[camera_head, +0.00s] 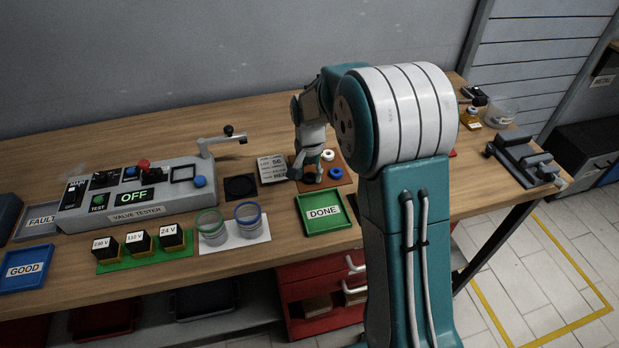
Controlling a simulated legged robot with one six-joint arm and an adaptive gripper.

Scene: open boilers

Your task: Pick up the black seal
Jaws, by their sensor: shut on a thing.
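My gripper (309,176) is at the brown mat (341,178) on the workbench, pointing down. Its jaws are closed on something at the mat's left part. I take the held thing to be the black seal, but it is too small and too hidden by the jaws to make out. A white ring (328,155) and a blue ring (335,173) lie on the same mat, just right of my gripper.
The green DONE tray (323,210) is in front. The valve tester (135,200) with its raised lever stands left. Two jars (248,215) sit on a white plate.

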